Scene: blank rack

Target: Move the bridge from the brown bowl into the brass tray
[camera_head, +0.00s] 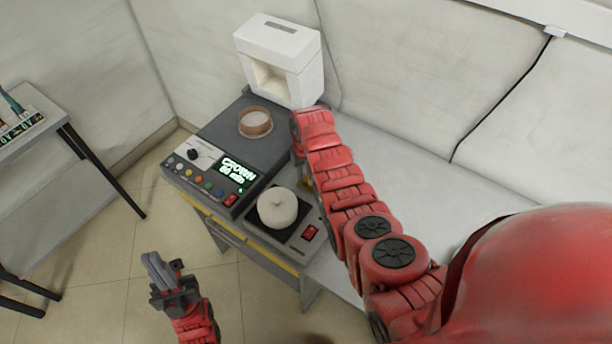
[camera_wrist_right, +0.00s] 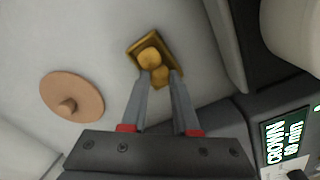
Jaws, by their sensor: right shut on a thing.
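The brown bowl (camera_head: 255,134) sits on the dark top of the machine in the head view, its inside pale and apparently empty. The brass tray (camera_wrist_right: 134,47) is a small gold rectangular dish in the right wrist view; in the head view only a yellowish sliver shows beside my right arm. My right gripper (camera_wrist_right: 162,74) is shut on the gold, lobed bridge (camera_wrist_right: 159,76), over the tray. I cannot tell whether the bridge touches the tray. My right gripper is hidden behind its arm in the head view. My left gripper (camera_head: 168,270) hangs over the floor, away from the bowl.
A brown disc-shaped lid with a knob (camera_wrist_right: 72,95) lies on the pale surface beside the tray. A white round lidded pot (camera_head: 278,208), a panel reading CROWN (camera_head: 237,172) and a white box (camera_head: 281,57) are close by. A side table (camera_head: 38,128) stands left.

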